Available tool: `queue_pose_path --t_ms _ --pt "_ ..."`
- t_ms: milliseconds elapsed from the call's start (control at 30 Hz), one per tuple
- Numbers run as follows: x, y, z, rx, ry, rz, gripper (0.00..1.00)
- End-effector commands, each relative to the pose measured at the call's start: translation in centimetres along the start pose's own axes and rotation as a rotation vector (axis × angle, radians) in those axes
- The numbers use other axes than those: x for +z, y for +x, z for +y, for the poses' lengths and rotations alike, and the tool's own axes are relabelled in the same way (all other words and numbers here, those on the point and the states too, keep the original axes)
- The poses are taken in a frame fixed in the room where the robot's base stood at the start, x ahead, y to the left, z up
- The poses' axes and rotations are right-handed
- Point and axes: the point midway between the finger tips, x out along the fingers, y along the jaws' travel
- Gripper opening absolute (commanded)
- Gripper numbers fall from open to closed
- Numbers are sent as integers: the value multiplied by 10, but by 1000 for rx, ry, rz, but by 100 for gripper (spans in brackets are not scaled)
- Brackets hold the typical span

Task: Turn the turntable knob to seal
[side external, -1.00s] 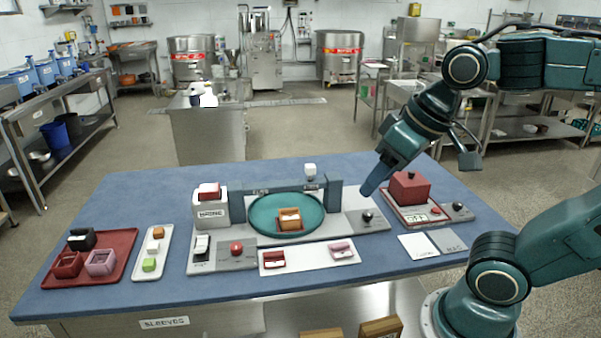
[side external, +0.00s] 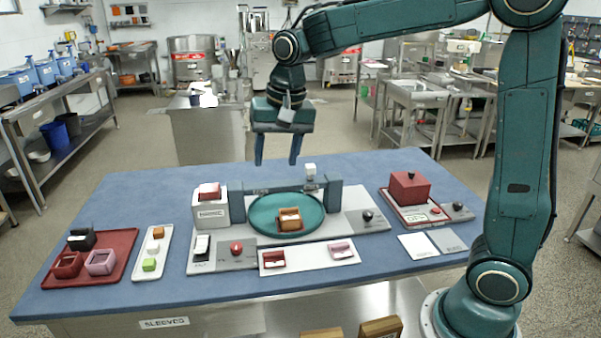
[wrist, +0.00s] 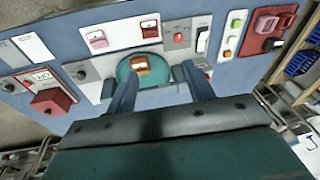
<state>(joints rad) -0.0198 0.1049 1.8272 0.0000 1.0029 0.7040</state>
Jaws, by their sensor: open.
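The teal round turntable (side external: 262,228) sits in a grey station on the blue table, with an orange-brown block (side external: 289,220) on it. A dark knob (side external: 367,215) stands on the grey plate right of the turntable; it also shows in the wrist view (wrist: 81,74). A red knob (side external: 236,248) is on a grey panel at front left. I cannot tell from any readable label which knob is the turntable's. My gripper (side external: 277,162) is open and empty, pointing down, in the air above the station's back. In the wrist view its fingers (wrist: 160,70) straddle the turntable area.
A grey bridge with posts (side external: 334,194) and a white piece (side external: 309,169) stands behind the turntable. A white bin with a red block (side external: 209,191) is at left, a red box (side external: 409,188) at right. A red tray (side external: 122,245) and white tray (side external: 151,251) lie far left.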

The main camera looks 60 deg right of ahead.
Motion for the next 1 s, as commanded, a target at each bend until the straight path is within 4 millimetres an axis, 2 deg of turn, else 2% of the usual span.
queue_pose_path --t_ms 300,700,833,1000 --pt "-40 60 -38 61 193 -60 52" --pt "-72 148 -70 144 422 -111 52" --pt "-76 166 -74 162 466 -119 52" --pt "-77 176 -77 171 492 -122 52"
